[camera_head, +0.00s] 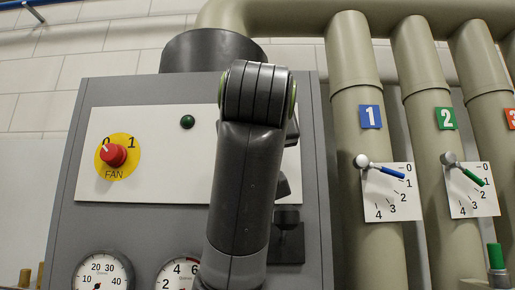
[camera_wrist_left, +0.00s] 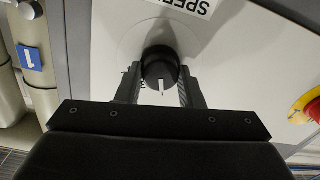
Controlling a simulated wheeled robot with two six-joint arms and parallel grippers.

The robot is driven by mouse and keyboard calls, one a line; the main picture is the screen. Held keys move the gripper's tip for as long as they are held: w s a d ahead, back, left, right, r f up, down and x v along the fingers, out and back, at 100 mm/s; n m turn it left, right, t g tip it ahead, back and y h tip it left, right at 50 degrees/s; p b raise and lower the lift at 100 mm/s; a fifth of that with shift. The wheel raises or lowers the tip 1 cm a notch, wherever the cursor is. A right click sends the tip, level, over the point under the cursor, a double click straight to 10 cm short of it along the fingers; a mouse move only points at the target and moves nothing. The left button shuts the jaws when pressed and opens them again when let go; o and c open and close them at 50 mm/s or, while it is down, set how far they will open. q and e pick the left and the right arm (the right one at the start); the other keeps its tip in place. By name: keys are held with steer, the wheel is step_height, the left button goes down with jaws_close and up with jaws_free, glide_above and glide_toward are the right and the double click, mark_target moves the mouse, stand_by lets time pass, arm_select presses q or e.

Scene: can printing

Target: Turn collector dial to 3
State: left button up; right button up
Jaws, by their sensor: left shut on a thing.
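A black round dial (camera_wrist_left: 158,74) with a white pointer line sits on a white panel in the left wrist view. The pointer line points toward the bottom of that upside-down picture. A label (camera_wrist_left: 178,6) beginning "SPEE" shows at the top, cut off by the edge. My left gripper (camera_wrist_left: 159,70) has one finger on each side of the dial and is shut on it. In the head view my left arm stands in front of the panel and hides the dial. My right gripper is not in view.
A red fan knob (camera_head: 113,155) on a yellow disc and a green lamp (camera_head: 187,122) are on the white panel (camera_head: 150,188). Gauges (camera_head: 103,272) sit below. Pipes at right carry a blue-handled lever (camera_head: 388,171) and a green-handled lever (camera_head: 472,176) with numbered plates.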

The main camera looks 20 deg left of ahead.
arm_select(q)
steer(key=shift+m+b, duration=2.85)
steer(key=shift+m, duration=1.05)
steer(key=shift+r, duration=0.1)
steer(key=o, duration=0.7)
steer(key=shift+c, duration=0.2)
steer(key=o, duration=0.3)
steer(key=shift+w, duration=0.2)
steer(key=shift+o, duration=0.2)
